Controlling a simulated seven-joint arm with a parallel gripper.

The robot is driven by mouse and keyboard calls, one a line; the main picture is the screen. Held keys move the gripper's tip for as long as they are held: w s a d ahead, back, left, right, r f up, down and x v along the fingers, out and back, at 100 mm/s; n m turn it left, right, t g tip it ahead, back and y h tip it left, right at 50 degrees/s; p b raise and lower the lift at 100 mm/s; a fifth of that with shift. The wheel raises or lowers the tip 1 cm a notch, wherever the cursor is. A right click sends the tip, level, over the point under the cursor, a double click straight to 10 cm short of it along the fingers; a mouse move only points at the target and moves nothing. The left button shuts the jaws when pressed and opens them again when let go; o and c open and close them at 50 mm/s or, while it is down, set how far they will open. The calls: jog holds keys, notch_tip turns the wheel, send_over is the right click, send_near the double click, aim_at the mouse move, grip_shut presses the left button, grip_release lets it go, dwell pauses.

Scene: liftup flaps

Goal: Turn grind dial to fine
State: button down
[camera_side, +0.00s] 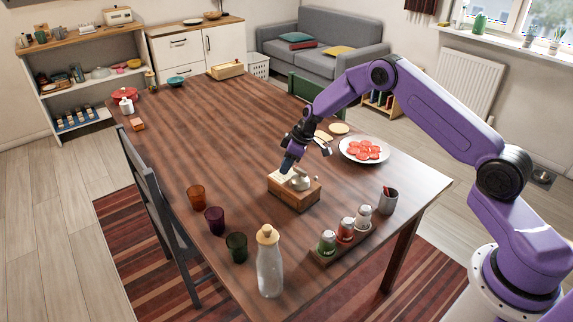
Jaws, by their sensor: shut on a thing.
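A low wooden box (296,195) with a pale top stands on the table, and a rounded silver metal part (300,182) sits on its top. This looks like the grinder. My gripper (287,167) points down at the back left of the box's top, left of and behind the metal part. Its fingers are shut on a small part there, which appears to be the grind dial. The fingers hide the dial, so its setting and markings cannot be read.
On the wooden table (220,130), a plate of red slices (364,150) lies behind right of the box. A corked bottle (269,265) and coloured glasses (214,221) stand front left.

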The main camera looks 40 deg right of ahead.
jog(key=shift+n+y, duration=0.3)
jog(key=shift+n, duration=0.6)
jog(key=shift+d+g, duration=0.1)
jog(key=shift+g, duration=0.2)
jog(key=c, duration=1)
grip_release()
